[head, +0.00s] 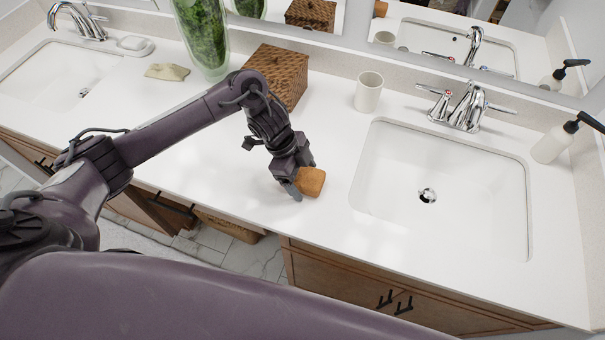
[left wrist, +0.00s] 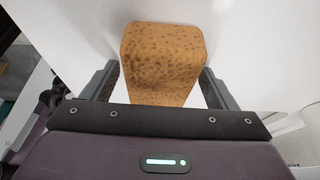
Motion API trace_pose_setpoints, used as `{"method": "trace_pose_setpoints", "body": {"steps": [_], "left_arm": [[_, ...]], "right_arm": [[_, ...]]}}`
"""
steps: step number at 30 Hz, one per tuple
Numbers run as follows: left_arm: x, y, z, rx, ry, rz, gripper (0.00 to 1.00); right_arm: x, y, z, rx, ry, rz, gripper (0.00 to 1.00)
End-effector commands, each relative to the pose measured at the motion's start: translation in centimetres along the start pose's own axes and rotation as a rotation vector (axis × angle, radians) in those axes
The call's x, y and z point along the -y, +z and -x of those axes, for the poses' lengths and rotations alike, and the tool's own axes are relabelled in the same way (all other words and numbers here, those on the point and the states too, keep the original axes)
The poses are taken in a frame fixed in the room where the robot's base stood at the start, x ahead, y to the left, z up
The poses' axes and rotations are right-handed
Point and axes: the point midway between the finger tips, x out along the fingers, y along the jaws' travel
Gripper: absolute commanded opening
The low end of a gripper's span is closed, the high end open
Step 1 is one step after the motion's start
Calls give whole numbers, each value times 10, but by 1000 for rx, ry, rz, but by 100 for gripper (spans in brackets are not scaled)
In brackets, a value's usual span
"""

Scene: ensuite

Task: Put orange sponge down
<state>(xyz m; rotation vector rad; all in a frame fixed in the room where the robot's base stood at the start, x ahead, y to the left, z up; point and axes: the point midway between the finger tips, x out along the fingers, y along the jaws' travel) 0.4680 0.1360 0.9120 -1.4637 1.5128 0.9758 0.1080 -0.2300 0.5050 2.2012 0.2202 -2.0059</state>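The orange sponge (head: 311,182) is a small, brown-speckled block at the white counter (head: 225,165), left of the right sink. My left gripper (head: 297,183) is low over the counter, shut on the sponge. In the left wrist view the sponge (left wrist: 162,62) sits between the two fingers (left wrist: 160,75), which meet its sides near their tips. The sponge's underside is hidden, so I cannot tell whether it touches the counter. My right gripper is not in view.
The right sink (head: 440,190) lies right of the sponge. A white cup (head: 368,92), a woven box (head: 278,75), a green-filled glass vase (head: 203,40) and a beige cloth (head: 167,72) stand or lie behind. A soap bottle (head: 556,142) is far right. Counter around the sponge is clear.

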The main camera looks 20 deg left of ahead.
Motion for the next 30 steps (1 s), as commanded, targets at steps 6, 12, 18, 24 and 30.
{"method": "trace_pose_setpoints", "body": {"steps": [6, 12, 18, 24, 30], "left_arm": [[0, 0, 1, 0, 1, 0, 80], [2, 0, 18, -1, -4, -2, 80], [2, 0, 66, 4, -8, -4, 80], [1, -1, 103, 3, -4, -1, 80], [0, -1, 120, 0, -1, -1, 80]], "right_arm": [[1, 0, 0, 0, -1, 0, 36], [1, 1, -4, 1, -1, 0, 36], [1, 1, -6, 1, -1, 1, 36], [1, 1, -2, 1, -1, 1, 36], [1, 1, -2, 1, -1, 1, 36]]}}
